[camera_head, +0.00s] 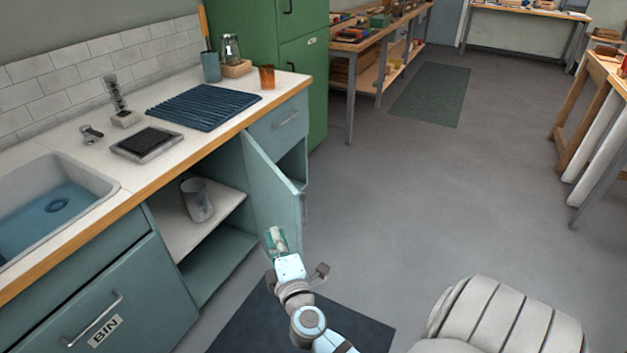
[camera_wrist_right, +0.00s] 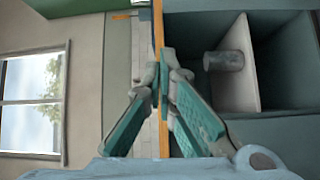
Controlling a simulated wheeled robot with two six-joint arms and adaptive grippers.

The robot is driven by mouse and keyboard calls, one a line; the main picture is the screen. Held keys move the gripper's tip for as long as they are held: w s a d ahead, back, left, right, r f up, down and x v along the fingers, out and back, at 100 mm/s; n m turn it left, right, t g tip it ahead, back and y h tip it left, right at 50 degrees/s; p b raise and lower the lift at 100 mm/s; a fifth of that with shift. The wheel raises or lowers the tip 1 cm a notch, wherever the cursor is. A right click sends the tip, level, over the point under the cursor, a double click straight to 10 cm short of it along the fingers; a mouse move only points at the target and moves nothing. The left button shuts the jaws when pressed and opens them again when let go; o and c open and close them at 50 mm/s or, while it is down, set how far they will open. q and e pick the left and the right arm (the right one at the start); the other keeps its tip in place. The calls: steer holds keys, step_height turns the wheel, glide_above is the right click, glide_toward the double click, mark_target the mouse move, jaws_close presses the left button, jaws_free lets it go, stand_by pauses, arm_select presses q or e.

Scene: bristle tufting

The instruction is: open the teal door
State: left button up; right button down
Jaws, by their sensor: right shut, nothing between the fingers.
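The teal door (camera_head: 270,195) stands swung out from the counter cabinet, with the shelf inside (camera_head: 205,225) exposed. Its handle shows at the outer edge, near the right side of the door. My right gripper (camera_head: 276,236) is in front of the door's lower part in the head view, and its fingers are shut and empty. Whether it touches the door cannot be told. The right wrist view shows the closed fingers (camera_wrist_right: 163,82) with the open cabinet shelf (camera_wrist_right: 235,80) to their right. My left gripper is not in view.
A grey cup (camera_head: 197,200) stands on the cabinet shelf. The counter holds a sink (camera_head: 55,200), a blue drying mat (camera_head: 205,105) and a jar. A drawer marked BIN (camera_head: 105,300) is at lower left.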

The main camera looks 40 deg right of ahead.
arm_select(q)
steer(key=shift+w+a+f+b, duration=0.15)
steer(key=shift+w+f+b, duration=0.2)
arm_select(e)
steer(key=w+d, duration=0.8)
steer(key=d, duration=0.1)
steer(key=shift+w+d+f+g+h, duration=0.15)
steer(key=shift+d+f+g+h, duration=0.15)
steer(key=shift+f+h, duration=0.15)
